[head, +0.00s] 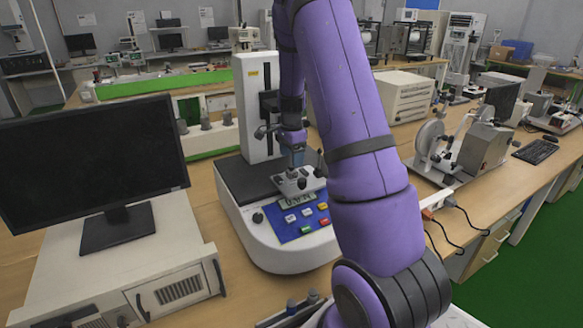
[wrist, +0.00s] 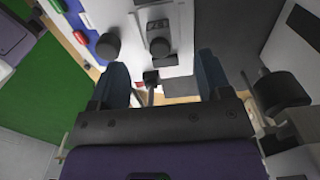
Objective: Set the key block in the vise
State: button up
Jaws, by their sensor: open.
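My gripper (head: 296,158) is low over the testing machine in the head view. Its two blue fingers stand apart in the wrist view (wrist: 163,82). A small dark knob on a thin metal stem (wrist: 151,76) shows in the gap between them; I cannot tell whether a finger touches it. A grey metal fixture with dark knobs, which looks like the vise (head: 298,181), sits on the machine just below my gripper. I cannot make out the key block for certain in either view; my gripper and arm hide part of the fixture.
The white testing machine (head: 290,248) has a blue button panel and a tall column (head: 250,95) behind my gripper. A black monitor (head: 90,155) stands on a pale instrument at left. Metal test devices (head: 487,150) stand at right. My arm blocks much of the middle.

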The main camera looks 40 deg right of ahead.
notch_tip(320, 180, up, 5)
jog(key=shift+r, duration=0.2)
jog(key=s+a+r+n+t, duration=0.1)
jog(key=s+a+r+n, duration=0.4)
jog(key=a+r, duration=0.35)
jog(key=s+a+r+n+t, duration=0.2)
jog(key=s+a+r+n, duration=0.4)
jog(key=a+r, duration=0.25)
jog(key=s+a+r+n+t, duration=0.1)
jog(key=s+a+n, duration=0.4)
jog(key=s, duration=0.3)
jog(key=s+a+r+n+t, duration=0.1)
jog(key=s+a+n, duration=0.3)
jog(key=s, duration=0.4)
jog(key=shift+s+a+r+n, duration=0.2)
jog(key=shift+a+n, duration=0.2)
jog(key=shift+a, duration=0.1)
